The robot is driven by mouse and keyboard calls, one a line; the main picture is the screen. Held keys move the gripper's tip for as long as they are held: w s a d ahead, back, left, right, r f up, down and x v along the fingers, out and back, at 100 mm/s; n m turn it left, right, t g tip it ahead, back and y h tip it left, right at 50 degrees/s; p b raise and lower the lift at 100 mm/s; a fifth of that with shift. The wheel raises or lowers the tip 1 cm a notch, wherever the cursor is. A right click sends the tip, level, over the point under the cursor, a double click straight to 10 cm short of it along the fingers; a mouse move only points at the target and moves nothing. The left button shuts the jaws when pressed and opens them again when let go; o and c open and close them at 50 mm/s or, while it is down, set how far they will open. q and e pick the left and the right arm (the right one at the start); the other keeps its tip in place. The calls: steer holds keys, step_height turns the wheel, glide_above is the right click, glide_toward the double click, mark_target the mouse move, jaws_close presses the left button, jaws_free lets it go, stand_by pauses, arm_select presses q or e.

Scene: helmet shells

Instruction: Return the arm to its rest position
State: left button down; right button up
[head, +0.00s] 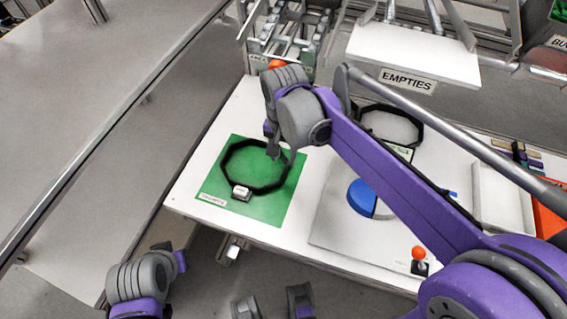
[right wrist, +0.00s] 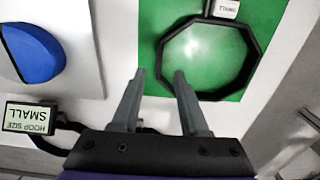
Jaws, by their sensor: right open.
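My right gripper (head: 275,153) is open and empty, over the right part of the green mat (head: 215,180). A black octagonal hoop (head: 226,168) with a white tag lies flat on the mat. It also shows in the right wrist view (right wrist: 213,96), its near corner close to one fingertip; I cannot tell if they touch. My left arm's wrist (head: 145,277) shows low at the left, off the table; its fingers are not clear.
A blue half-dome (head: 361,197), a second black hoop (head: 363,112) and its "hoop size small" sign (right wrist: 30,117) are on the table. An orange-topped button (head: 418,254) stands at the front. The "EMPTIES" shelf (head: 410,48) and a rack (head: 285,45) stand behind. A white tray (head: 487,200) is at the right.

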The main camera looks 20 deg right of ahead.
steer(key=shift+r, duration=1.45)
steer(key=s+d+f+n+t+p, duration=0.1)
steer(key=s+d+n+t+p, duration=0.1)
steer(key=s, duration=0.5)
steer(key=s+d+n+t+p, duration=0.3)
steer(key=s+d+n+p, duration=0.1)
steer(key=s, duration=0.3)
steer(key=shift+d+f+n+p, duration=0.3)
steer(key=shift+f+n+p, duration=0.05)
steer(key=shift+n+p, duration=0.1)
